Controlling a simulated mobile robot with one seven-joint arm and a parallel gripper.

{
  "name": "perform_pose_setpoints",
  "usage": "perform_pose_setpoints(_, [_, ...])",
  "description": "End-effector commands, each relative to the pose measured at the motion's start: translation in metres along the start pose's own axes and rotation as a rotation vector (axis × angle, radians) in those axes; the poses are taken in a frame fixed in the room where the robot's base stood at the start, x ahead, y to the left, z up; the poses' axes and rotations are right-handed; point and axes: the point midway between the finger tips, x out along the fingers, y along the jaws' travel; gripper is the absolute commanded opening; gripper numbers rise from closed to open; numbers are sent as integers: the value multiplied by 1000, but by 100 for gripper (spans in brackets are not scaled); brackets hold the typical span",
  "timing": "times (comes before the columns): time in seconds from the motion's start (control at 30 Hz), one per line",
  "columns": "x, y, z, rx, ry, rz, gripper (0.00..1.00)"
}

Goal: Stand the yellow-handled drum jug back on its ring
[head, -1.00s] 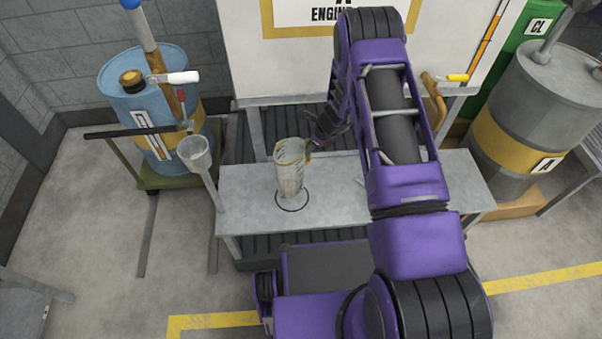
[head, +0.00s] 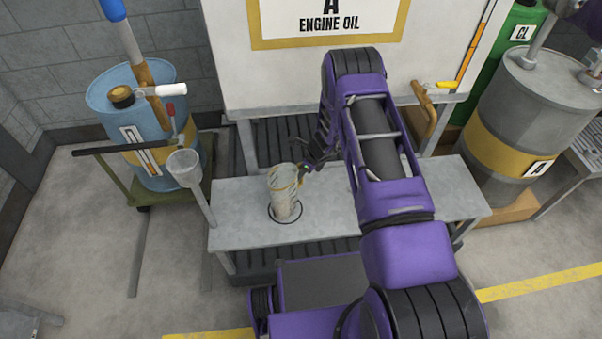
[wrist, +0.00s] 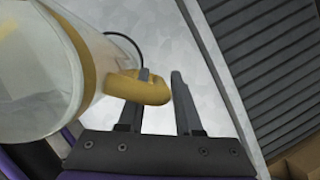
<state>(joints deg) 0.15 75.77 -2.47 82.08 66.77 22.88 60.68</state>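The drum jug (head: 284,192) is a pale, translucent tapered jug with a yellow handle. In the head view it looks upright, with its base inside the dark ring (head: 271,216) marked on the grey bench. In the wrist view the jug (wrist: 35,75) fills the left side, and its handle (wrist: 125,87) reaches toward my fingers. My gripper (head: 308,167) is to the right of the jug at handle height. In the wrist view my gripper (wrist: 162,78) has its fingers apart, one at the handle and one just beyond its outer end, with a slight gap.
The bench (head: 240,227) has clear surface around the ring. A funnel-like cup on a post (head: 184,168) stands at its left end. A blue drum (head: 150,110) on a cart is further left. A white engine oil tank (head: 285,75) stands behind, and a grey drum (head: 530,110) stands right.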

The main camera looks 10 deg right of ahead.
Motion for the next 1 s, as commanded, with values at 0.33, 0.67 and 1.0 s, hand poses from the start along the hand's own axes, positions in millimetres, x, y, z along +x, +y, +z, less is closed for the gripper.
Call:
perform_pose_setpoints(0.33, [-1,0,0,0,0,0,49])
perform_pose_setpoints(0.67, [-45,-2,3,2,-2,-3,49])
perform_pose_setpoints(1.0, [-110,-1,2,1,-2,-2,49])
